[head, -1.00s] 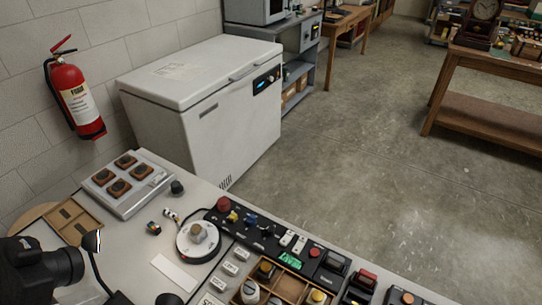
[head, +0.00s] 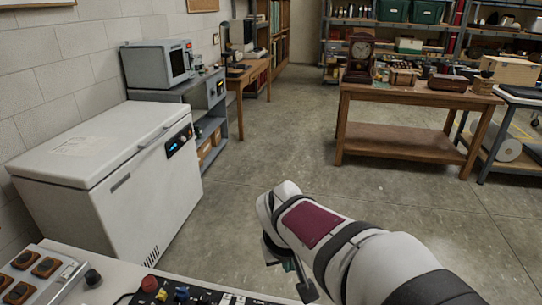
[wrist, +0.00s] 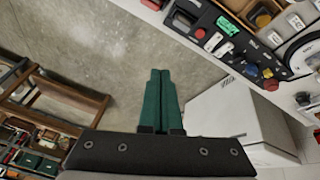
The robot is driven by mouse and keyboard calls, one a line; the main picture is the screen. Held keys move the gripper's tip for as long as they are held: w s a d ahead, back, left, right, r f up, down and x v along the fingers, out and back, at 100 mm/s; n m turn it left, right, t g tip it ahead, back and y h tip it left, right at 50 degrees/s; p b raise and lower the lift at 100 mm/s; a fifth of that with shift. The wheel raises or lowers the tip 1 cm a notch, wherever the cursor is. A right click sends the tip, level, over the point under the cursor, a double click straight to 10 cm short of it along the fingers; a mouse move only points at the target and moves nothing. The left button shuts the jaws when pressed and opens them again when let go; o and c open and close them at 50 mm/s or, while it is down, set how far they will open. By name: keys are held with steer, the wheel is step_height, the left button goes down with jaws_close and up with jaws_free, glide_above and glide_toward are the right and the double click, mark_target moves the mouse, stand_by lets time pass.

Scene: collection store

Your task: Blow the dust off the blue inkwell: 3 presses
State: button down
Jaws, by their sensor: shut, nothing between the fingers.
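I cannot pick out a blue inkwell or a blower in either view. My gripper (wrist: 160,72) shows in the wrist view as two green fingers pressed together, with nothing between them. They hang over the bare floor (wrist: 100,50), off the edge of the workbench. In the head view my arm comes in from the lower right, and the gripper end is partly hidden by the arm. Only the far edge of the workbench (head: 105,278) shows at the lower left there.
A black control panel (wrist: 240,52) with buttons and switches lies on the bench. A white chest freezer (head: 110,185) stands beyond it. A grey cabinet carries a microwave (head: 158,62). A wooden table (head: 400,101) holds a clock (head: 361,58). The floor between is clear.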

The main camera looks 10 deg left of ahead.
steer(key=w+a+f+n+t, duration=0.1)
steer(key=w+a+n, duration=0.25)
steer(key=a, duration=0.45)
steer(key=n+t+y, duration=0.1)
steer(key=n+y, duration=0.5)
steer(key=n, duration=0.3)
glide_above(149, 283)
step_height(149, 283, down, 7)
steer(key=shift+f, duration=0.2)
steer(key=shift+d, duration=0.1)
steer(key=shift+f, duration=4.4)
steer(key=shift+f, duration=0.4)
